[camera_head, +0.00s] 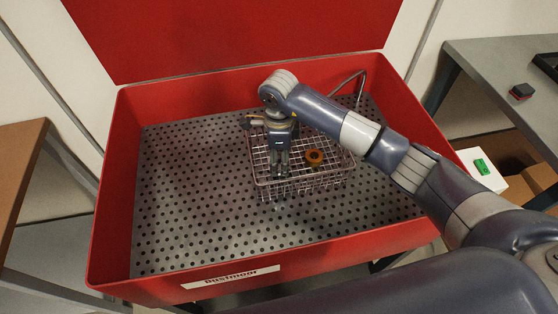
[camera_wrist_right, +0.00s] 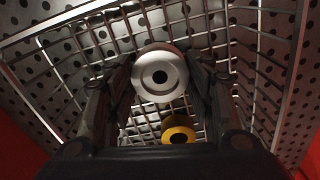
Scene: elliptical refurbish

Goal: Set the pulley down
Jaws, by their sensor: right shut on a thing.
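A silver round pulley (camera_wrist_right: 160,76) with a dark centre hole sits between the two fingers of my right gripper (camera_wrist_right: 161,88) in the right wrist view. The gripper is shut on it. In the head view my right gripper (camera_head: 279,168) points down over the wire basket (camera_head: 262,184), left of its middle. The pulley cannot be made out there. The wire mesh shows behind the pulley in the wrist view; I cannot tell whether the pulley touches it. My left gripper is not in view.
An orange ring-shaped part (camera_head: 315,157) lies in the basket, right of the gripper; it also shows in the wrist view (camera_wrist_right: 178,130). The basket stands in a red washer tub (camera_head: 112,200) with a perforated floor (camera_head: 190,190). A bent metal pipe (camera_head: 360,84) rises behind the basket.

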